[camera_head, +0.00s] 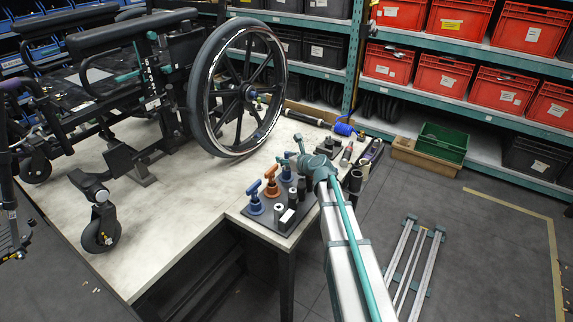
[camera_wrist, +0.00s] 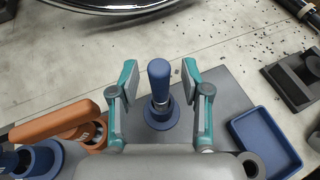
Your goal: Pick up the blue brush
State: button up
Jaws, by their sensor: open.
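A blue-handled piece, seemingly the blue brush (camera_wrist: 159,72), sits in a round blue collar on a dark grey plate (camera_wrist: 215,85) in the wrist view. No bristles show. My gripper (camera_wrist: 160,80) is open, one teal-tipped finger on each side of the blue handle. I see a gap on both sides. In the head view my gripper (camera_head: 299,154) is over the bench's right end, by the dark plate. A blue T-handled piece (camera_head: 254,197) and an orange one (camera_head: 270,181) stand to the left there; the orange handle (camera_wrist: 55,120) lies left in the wrist view.
A shallow blue tray (camera_wrist: 265,140) and a black fixture (camera_wrist: 295,82) lie to the right in the wrist view. A wheelchair wheel (camera_head: 238,87) stands behind on the bench. A blue item (camera_head: 346,129) lies at the bench's back right. Shelves of red bins (camera_head: 442,76) stand beyond.

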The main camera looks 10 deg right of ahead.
grip_shut()
notch_tip(320, 180, up, 10)
jog(key=shift+r+b, duration=0.1)
jog(key=shift+b, duration=0.3)
dwell(0.4)
jog(key=c, duration=0.7)
grip_release()
grip_shut()
